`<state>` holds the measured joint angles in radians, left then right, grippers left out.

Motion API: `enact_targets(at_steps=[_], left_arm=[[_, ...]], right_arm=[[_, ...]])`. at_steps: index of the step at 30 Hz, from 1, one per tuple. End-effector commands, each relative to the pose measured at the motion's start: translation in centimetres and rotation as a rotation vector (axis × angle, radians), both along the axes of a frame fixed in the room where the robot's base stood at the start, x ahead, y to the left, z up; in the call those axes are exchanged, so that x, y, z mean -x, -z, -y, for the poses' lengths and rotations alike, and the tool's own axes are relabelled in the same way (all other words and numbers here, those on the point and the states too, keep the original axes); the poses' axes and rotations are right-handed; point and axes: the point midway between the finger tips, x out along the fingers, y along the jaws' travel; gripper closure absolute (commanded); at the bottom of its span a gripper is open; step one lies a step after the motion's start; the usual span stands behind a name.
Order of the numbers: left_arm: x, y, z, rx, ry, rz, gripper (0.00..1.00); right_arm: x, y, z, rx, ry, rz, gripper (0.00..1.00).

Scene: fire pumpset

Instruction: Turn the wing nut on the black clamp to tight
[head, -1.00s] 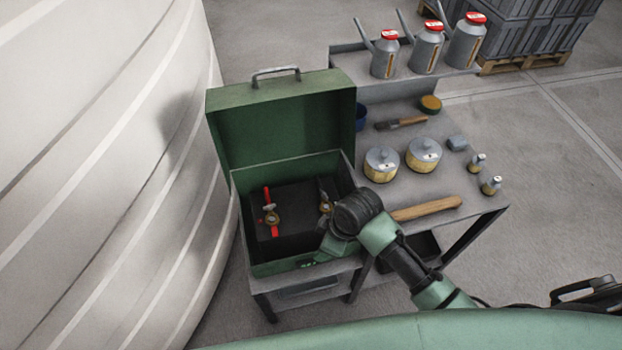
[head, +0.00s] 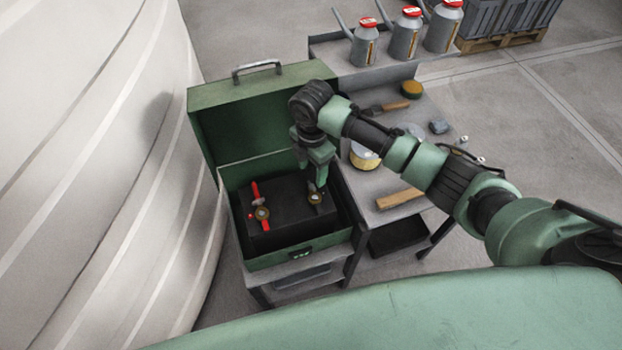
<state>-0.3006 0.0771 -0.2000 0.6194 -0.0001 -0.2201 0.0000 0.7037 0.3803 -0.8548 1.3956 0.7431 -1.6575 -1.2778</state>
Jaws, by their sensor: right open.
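A black battery (head: 284,220) sits inside the open green box (head: 290,258). The red clamp (head: 256,196) is on its left side, with a brass-coloured wing nut (head: 261,213) on it. The black clamp is on its right side and blends with the dark battery; its wing nut (head: 315,198) shows as a small brass-coloured piece. My right gripper (head: 314,184) points down into the box, open, with its fingertips close above or beside the black clamp's wing nut. I cannot tell whether they touch. My left gripper is not in view.
The box's raised lid (head: 250,115) stands behind my right gripper. My right arm passes over the grey bench (head: 385,205), which holds a wooden-handled tool (head: 400,198), a yellow tin (head: 364,158) and a brush (head: 390,107). Oil cans (head: 410,35) stand on the shelf behind.

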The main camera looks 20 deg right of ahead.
Motion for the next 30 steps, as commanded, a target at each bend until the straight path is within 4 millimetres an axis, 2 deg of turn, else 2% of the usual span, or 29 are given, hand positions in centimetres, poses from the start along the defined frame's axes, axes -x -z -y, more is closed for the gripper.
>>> enact_targets(at_steps=[3, 9, 13, 21, 27, 30], left_arm=[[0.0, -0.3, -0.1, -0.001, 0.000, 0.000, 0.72], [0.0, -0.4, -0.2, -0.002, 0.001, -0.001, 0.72], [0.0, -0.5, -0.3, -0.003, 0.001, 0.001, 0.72], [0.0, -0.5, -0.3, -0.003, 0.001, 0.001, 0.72], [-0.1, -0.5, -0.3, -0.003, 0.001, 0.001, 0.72], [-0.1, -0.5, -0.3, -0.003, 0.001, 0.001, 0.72]], right_arm=[[0.1, 2.0, 0.0, 0.001, 0.001, -0.003, 0.45], [0.0, 4.7, -0.1, 0.000, 0.002, 0.000, 0.45], [0.0, 5.5, -0.1, 0.000, 0.001, 0.002, 0.45], [0.0, 5.7, -0.1, -0.001, 0.001, 0.003, 0.45], [0.0, 5.7, -0.1, -0.001, 0.002, 0.003, 1.00], [0.0, 5.7, -0.1, -0.001, 0.002, 0.003, 1.00]])
